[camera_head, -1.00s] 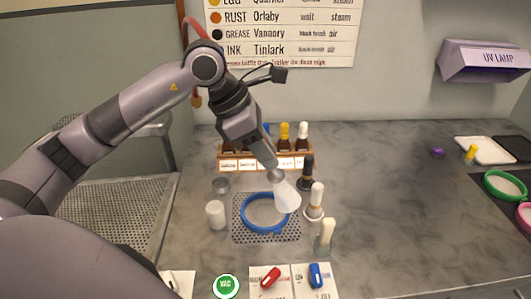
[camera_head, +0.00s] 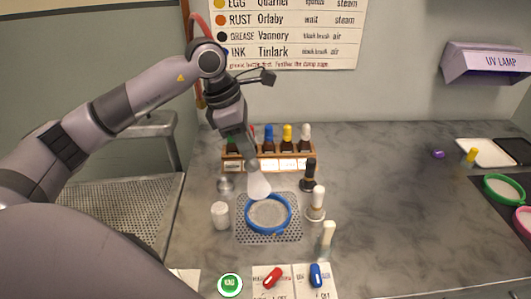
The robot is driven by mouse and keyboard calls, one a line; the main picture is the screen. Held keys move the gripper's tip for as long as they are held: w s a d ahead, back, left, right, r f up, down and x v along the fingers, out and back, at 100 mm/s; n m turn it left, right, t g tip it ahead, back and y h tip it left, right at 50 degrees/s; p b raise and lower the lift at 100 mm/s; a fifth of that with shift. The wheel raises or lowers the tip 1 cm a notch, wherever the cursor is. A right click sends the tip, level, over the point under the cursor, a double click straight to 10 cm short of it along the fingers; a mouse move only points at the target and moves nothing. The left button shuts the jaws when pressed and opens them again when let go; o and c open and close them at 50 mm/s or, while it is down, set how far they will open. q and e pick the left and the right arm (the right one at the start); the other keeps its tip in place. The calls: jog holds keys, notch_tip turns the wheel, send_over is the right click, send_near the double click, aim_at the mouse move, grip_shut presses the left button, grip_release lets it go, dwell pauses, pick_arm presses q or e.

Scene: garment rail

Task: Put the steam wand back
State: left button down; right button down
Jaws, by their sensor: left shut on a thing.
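My left gripper (camera_head: 250,160) is above the far-left part of the blue hoop, pointing down. It is shut on what looks like the steam wand, whose slim body is mostly hidden by the fingers. A pale white cone (camera_head: 259,186) spreads downward below the fingers; I cannot tell whether it is a nozzle or steam. The cone's lower end overlaps the far rim of the blue hoop (camera_head: 246,224) in the picture; contact is unclear. A red hose (camera_head: 197,22) runs down the wall behind my left arm. My right gripper is not in view.
A wooden rack (camera_head: 265,165) of capped bottles stands behind the gripper. The hoop lies on a perforated plate (camera_head: 290,232). A white cup (camera_head: 220,215), a black-topped bottle (camera_head: 309,175) and pale brushes (camera_head: 317,203) stand close around it. The counter to the right is largely clear.

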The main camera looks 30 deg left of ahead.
pick_arm(q)
jog(key=a+f+g+y+b, duration=0.1)
jog(key=a+f+b, duration=0.1)
jog(key=a+f, duration=0.4)
jog(key=shift+s+a+f+y, duration=0.15)
jog(key=shift+a+f+y, duration=0.15)
jog(key=shift+a, duration=0.35)
jog(key=shift+f+b, duration=0.5)
jog(key=shift+f, duration=0.05)
dwell(1.6)
jog(key=shift+f, duration=0.45)
jog(key=shift+f+b, duration=0.2)
jog(key=shift+b, duration=0.2)
dwell(0.4)
jog(key=c, duration=0.5)
grip_release()
